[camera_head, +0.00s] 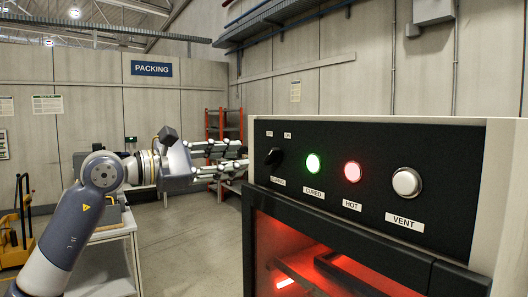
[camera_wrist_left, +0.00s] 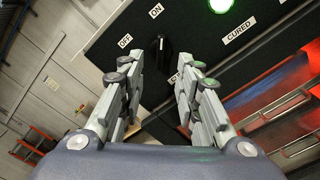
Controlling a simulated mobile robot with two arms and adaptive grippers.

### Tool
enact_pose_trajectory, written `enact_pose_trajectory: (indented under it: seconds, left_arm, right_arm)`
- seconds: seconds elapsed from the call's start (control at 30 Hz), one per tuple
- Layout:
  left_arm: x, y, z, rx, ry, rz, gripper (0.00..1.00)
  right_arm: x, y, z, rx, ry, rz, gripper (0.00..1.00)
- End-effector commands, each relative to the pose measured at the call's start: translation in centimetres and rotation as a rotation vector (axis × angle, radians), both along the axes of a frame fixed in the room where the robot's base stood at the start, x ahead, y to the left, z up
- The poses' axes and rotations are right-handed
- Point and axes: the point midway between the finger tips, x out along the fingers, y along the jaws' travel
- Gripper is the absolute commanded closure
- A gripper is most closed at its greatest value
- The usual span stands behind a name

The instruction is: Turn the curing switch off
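The curing switch (camera_head: 273,157) is a black knob at the left end of the black control panel (camera_head: 330,210), with OFF and ON labels above it. In the left wrist view the knob (camera_wrist_left: 162,55) shows a pale mark that appears to point toward ON. My left gripper (camera_head: 243,160) is just left of the panel. In the left wrist view my left gripper (camera_wrist_left: 161,75) is open and empty, its fingers spread either side of the knob in the picture; I cannot tell whether they touch it. My right gripper is not in view.
A lit green CURED lamp (camera_head: 313,162), a lit red HOT lamp (camera_head: 352,171) and a white VENT button (camera_head: 406,182) sit right of the switch. Below glows the red oven interior (camera_head: 320,265). A red rack (camera_head: 232,125) stands behind; floor to the left is partly clear.

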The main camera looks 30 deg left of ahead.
Motion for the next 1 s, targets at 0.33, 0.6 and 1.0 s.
enact_pose_trajectory:
  seconds: [0.33,0.6,1.0]
  left_arm:
    - [5.4,-2.4,0.6,-0.005,0.000,-0.006,0.69]
    - [7.8,-3.3,0.2,-0.004,0.000,-0.004,0.69]
    - [8.0,-3.5,0.0,-0.002,0.000,-0.004,0.85]
  right_arm:
    - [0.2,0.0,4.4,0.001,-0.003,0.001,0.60]
    - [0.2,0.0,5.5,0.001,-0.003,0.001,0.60]
    - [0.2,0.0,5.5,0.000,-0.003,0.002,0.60]
